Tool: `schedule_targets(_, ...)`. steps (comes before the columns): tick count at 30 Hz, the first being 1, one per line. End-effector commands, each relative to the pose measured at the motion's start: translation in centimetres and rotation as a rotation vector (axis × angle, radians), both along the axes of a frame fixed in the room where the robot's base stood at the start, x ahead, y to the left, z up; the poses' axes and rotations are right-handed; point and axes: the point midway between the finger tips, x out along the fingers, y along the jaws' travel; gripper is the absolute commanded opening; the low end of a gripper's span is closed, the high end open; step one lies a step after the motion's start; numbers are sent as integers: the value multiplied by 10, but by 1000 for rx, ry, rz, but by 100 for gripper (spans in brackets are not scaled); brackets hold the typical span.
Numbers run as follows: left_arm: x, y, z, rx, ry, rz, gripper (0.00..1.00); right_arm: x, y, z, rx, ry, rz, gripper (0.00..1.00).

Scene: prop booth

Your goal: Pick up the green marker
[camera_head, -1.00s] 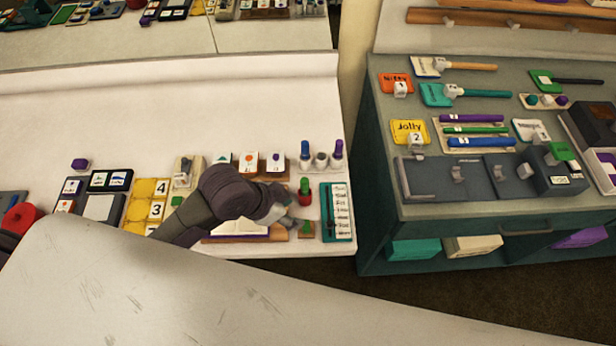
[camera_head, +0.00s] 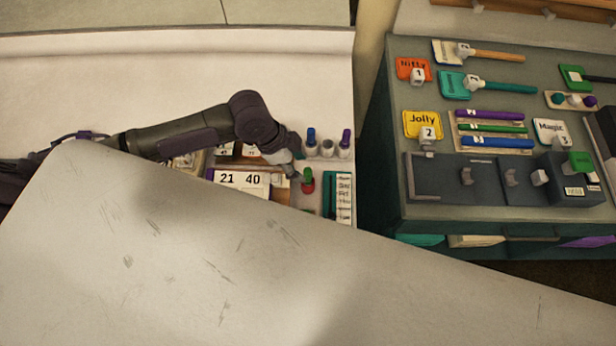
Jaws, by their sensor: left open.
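A slim green marker (camera_head: 492,127) lies flat on a pale wooden tray (camera_head: 459,146) on the dark green cabinet, between a purple marker (camera_head: 490,114) and a blue marker (camera_head: 497,141). My left gripper (camera_head: 295,168) is far to its left, over the white table. It is open, with no object seen in it, just up and left of a small upright green-topped red object (camera_head: 307,181). Whether it touches that object I cannot tell. The fingertips are small and partly hidden. My right gripper is not in view.
Upright blue (camera_head: 311,137) and purple-topped (camera_head: 346,139) items stand close right of my left gripper. A number display (camera_head: 240,180) and a teal-framed board (camera_head: 339,194) are near it. A dark grey rack (camera_head: 430,178) lies in front of the marker tray. A gap separates table and cabinet.

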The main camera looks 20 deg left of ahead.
Motion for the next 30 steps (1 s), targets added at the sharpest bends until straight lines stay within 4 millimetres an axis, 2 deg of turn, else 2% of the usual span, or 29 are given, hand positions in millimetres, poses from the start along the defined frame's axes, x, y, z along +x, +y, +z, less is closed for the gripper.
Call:
schedule_targets(5, 1, -5, -9, 0, 0, 1, 51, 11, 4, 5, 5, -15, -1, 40)
schedule_targets(9, 1, -14, -24, 0, 4, 1, 51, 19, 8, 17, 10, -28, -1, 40)
schedule_targets(15, 4, -23, -49, 0, 0, 1, 51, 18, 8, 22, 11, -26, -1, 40)
schedule_targets(23, 5, -24, -54, 1, -2, 0, 51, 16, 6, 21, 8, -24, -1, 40)
schedule_targets(24, 5, -24, -54, 1, -2, 0, 49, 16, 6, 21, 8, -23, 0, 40)
schedule_targets(26, 5, -24, -54, 1, -2, 0, 39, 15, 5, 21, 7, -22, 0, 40)
schedule_targets(30, 5, -24, -54, 1, -2, 0, 16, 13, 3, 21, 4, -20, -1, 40)
